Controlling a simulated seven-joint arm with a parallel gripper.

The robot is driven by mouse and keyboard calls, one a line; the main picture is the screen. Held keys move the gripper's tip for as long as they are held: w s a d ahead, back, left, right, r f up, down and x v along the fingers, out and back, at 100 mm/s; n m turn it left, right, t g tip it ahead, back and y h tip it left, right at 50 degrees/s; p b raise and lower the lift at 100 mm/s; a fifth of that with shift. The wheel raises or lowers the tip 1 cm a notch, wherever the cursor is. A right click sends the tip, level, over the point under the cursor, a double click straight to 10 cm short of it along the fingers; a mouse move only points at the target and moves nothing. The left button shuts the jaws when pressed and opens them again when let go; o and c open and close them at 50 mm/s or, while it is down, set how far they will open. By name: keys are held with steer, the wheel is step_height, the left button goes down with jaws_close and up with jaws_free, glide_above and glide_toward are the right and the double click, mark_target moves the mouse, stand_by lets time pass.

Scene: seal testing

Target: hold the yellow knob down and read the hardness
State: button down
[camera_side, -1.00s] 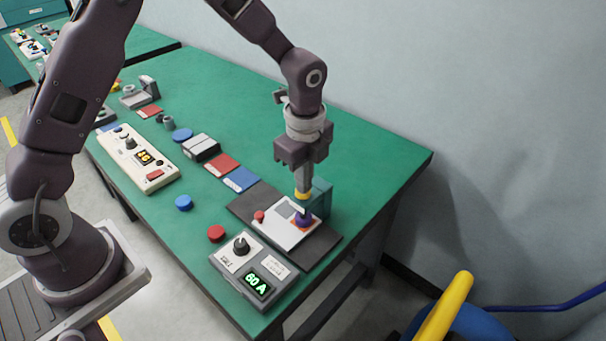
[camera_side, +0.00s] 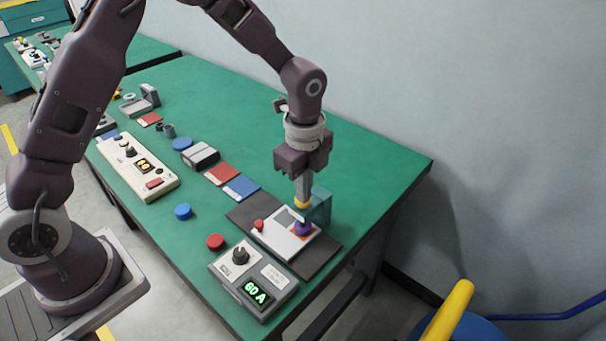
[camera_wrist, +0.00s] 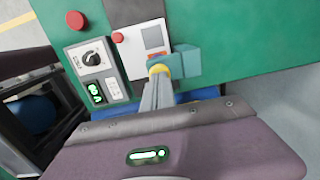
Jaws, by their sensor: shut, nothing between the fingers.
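The yellow knob (camera_side: 303,203) sits on top of the test stand, beside its teal upright (camera_side: 321,206). It also shows in the wrist view (camera_wrist: 158,69). My gripper (camera_side: 302,197) is shut, pointing down, with its fingertips at the top of the knob and appearing to touch it. How far the knob is pressed I cannot tell. Below it a purple part (camera_side: 303,229) is on the stand's white base (camera_side: 278,236). The grey readout box (camera_side: 231,270) in front shows a lit green "60 A" on its display (camera_side: 256,292).
A red button (camera_side: 215,242) and blue buttons (camera_side: 183,211) lie on the green table. A cream control box (camera_side: 125,170), a blue card (camera_side: 241,187) and a red card (camera_side: 221,173) are further left. The table is clear behind the stand, towards the wall.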

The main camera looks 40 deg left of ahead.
step_height(320, 180, up, 14)
steer(key=shift+s+d, duration=0.15)
steer(key=shift+d, duration=0.15)
steer(key=s+a+r+n+t, duration=0.35)
steer(key=s+r+n, duration=0.45)
steer(key=s, duration=0.4)
steer(key=s+a+f+n+t, duration=0.1)
steer(key=s+a+f+n, duration=0.1)
steer(key=s+n, duration=0.8)
steer(key=shift+s+a+t, duration=0.35)
steer(key=shift+s+a, duration=0.05)
steer(key=shift+s, duration=0.85)
